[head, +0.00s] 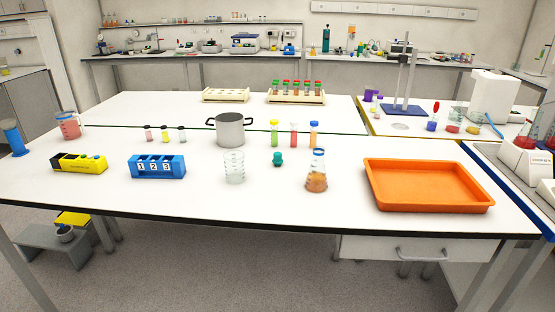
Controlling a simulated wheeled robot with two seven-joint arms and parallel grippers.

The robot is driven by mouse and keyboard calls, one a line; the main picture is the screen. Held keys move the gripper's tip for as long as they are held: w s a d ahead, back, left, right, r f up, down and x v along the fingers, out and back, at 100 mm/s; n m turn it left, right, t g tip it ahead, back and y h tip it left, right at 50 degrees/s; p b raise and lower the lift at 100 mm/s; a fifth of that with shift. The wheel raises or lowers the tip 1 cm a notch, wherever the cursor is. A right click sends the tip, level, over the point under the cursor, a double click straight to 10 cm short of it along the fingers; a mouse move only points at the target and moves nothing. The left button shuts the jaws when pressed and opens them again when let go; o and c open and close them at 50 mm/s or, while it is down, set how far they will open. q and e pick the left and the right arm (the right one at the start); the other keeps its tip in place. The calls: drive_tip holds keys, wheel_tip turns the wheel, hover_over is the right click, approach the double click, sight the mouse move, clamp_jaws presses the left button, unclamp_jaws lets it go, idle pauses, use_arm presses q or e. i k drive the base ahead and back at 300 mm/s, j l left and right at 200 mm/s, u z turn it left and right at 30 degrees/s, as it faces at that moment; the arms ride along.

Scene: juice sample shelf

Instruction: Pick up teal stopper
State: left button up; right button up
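The teal stopper (278,158) stands on the white bench, near the middle in the head view. It is small, with a wider top. A clear glass beaker (234,168) is to its left and a conical flask with orange liquid (316,177) is to its right, both apart from it. Neither of my grippers shows in the head view.
A metal pot (230,129) stands behind the beaker. A blue numbered rack (157,167) and a yellow-black block (80,164) are at left. An orange tray (427,185) lies at right. The bench's front strip before the stopper is clear.

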sight(278, 161)
drive_tip(key=i+j+z, duration=0.2)
drive_tip(key=z, duration=0.15)
drive_tip(key=i+j+z, duration=0.7)
